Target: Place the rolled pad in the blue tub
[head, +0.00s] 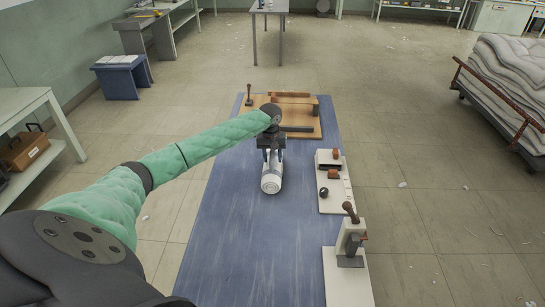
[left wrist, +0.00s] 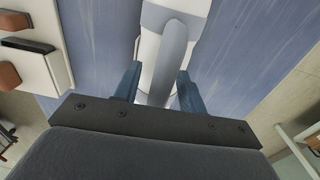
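I cannot make out a blue tub. My right gripper is not in view.
The long blue table top (head: 235,235) is bare left of and in front of the roll. To its right are a white block board (head: 336,190) and a lever fixture (head: 350,240). A wooden board (head: 300,125) lies behind. A blue stool (head: 122,80) stands at far left.

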